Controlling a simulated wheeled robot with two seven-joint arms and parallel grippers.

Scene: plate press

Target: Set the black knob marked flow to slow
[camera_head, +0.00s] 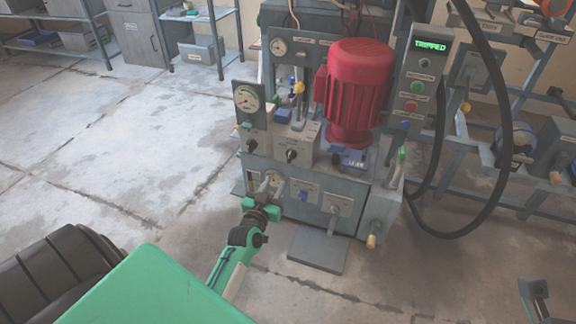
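The press unit (325,195) stands in the middle. Two small black knobs show on its upper left: a left knob (251,145) below the gauge panel, and a right knob (291,156) on a grey box. Their labels are too small to read, so I cannot tell which is marked flow. My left gripper (262,205) has green jaws that look spread apart, with nothing seen between them. It is in front of the unit's lower left panel, below both knobs. My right gripper is not clearly seen.
A red motor (358,90) sits on top. A control post (425,80) shows a green "TRIPPED" display. A black hose (490,190) loops at the right. A grey plate (318,248) lies at the unit's foot. The floor at left (110,150) is clear. A dark grey part (538,292) shows at lower right.

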